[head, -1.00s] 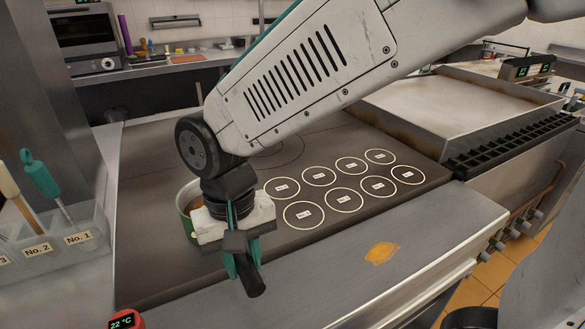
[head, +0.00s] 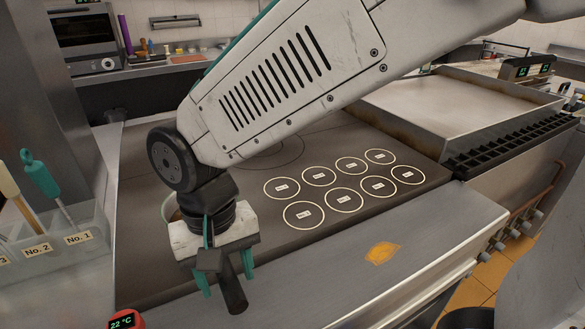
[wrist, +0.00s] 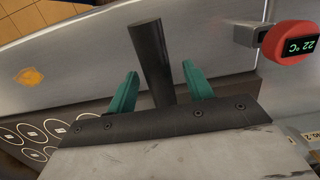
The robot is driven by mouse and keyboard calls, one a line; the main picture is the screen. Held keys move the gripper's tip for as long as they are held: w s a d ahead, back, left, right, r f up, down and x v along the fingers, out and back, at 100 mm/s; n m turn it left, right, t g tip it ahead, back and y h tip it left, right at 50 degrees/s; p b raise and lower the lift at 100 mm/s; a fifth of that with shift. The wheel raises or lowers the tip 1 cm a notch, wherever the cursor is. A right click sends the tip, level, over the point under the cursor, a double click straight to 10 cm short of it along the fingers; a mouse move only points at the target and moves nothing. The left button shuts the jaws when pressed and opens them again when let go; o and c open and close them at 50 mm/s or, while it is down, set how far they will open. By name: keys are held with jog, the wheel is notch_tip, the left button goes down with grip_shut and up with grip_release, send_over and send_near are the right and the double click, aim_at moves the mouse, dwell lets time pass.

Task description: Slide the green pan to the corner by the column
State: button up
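The green pan (head: 166,208) is on the dark cooktop (head: 150,262) towards its left side, mostly hidden behind my arm; only a strip of its rim shows. Its dark handle (head: 235,291) points to the front, and also shows in the wrist view (wrist: 152,55). My gripper (head: 226,280) is open, with its teal fingers on either side of the handle and a gap on each side in the wrist view (wrist: 158,74). The grey column (head: 35,80) stands at the far left, behind the cooktop's left edge.
Several labelled white circles (head: 304,215) mark the cooktop's right part. A holder with utensils (head: 70,240) stands to the left. A red thermometer reading 22 °C (head: 124,320) is at the front left.

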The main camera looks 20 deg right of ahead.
jog(key=shift+f, duration=0.1)
jog(key=r, duration=0.8)
jog(key=shift+w, duration=0.4)
jog(key=shift+f+n, duration=0.15)
jog(key=shift+n, duration=0.25)
jog(key=s+d+m+t, duration=0.1)
jog(key=s+d, duration=0.2)
jog(key=d, duration=1)
jog(key=s+d+m+t, duration=0.1)
jog(key=s+d+m, duration=0.1)
jog(key=d, duration=1.1)
jog(key=shift+s+d+t, duration=0.3)
jog(key=shift+s+d, duration=0.1)
jog(key=shift+s, duration=0.4)
